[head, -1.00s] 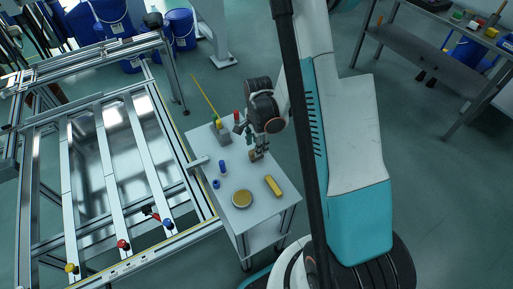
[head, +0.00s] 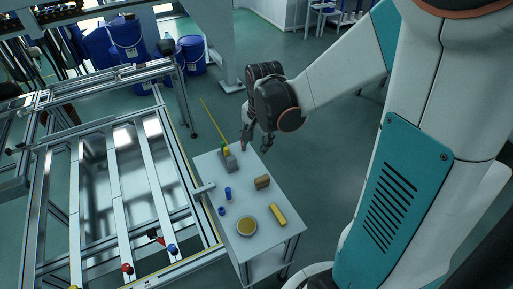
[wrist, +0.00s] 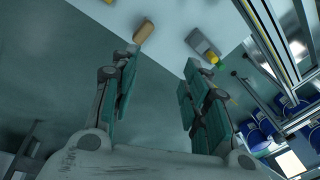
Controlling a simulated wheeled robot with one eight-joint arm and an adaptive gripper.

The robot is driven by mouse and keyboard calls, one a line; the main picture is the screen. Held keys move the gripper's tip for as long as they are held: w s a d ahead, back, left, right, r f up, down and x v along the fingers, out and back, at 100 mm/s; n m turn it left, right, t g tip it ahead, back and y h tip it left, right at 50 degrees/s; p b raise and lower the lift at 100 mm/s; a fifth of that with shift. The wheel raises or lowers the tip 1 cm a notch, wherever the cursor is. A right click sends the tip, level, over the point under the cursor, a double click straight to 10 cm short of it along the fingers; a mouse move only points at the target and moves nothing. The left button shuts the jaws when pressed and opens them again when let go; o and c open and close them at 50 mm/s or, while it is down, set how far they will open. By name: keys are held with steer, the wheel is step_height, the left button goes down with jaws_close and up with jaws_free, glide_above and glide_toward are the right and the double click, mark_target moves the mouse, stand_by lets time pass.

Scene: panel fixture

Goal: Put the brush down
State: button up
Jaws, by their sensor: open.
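A small brown block, which looks to be the brush (head: 262,182), rests on the white table (head: 212,217) near its right edge. In the wrist view the brush (wrist: 144,30) lies on the table beyond the left fingertip, apart from it. My gripper (head: 256,152) is open and empty, raised above and behind the brush in the head view. In the wrist view the fingers (wrist: 159,62) stand wide apart with nothing between them.
A grey holder with a yellow part (head: 229,162), a blue bottle (head: 228,194), a blue cap (head: 221,211), a round yellow dish (head: 246,227) and a yellow bar (head: 278,214) share the table. A metal frame (head: 183,165) borders its left side.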

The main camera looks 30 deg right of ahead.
steer(key=s+a+r+n+t, duration=0.2)
steer(key=s+a+r+n, duration=0.1)
steer(key=s+r+n, duration=0.3)
steer(key=s+a+r+n+t, duration=0.3)
steer(key=s+a+r+n, duration=0.1)
steer(key=s+r+n, duration=0.2)
steer(key=shift+s+r+n, duration=0.3)
steer(key=shift+s+r, duration=0.4)
steer(key=shift+s, duration=0.05)
stand_by(0.5)
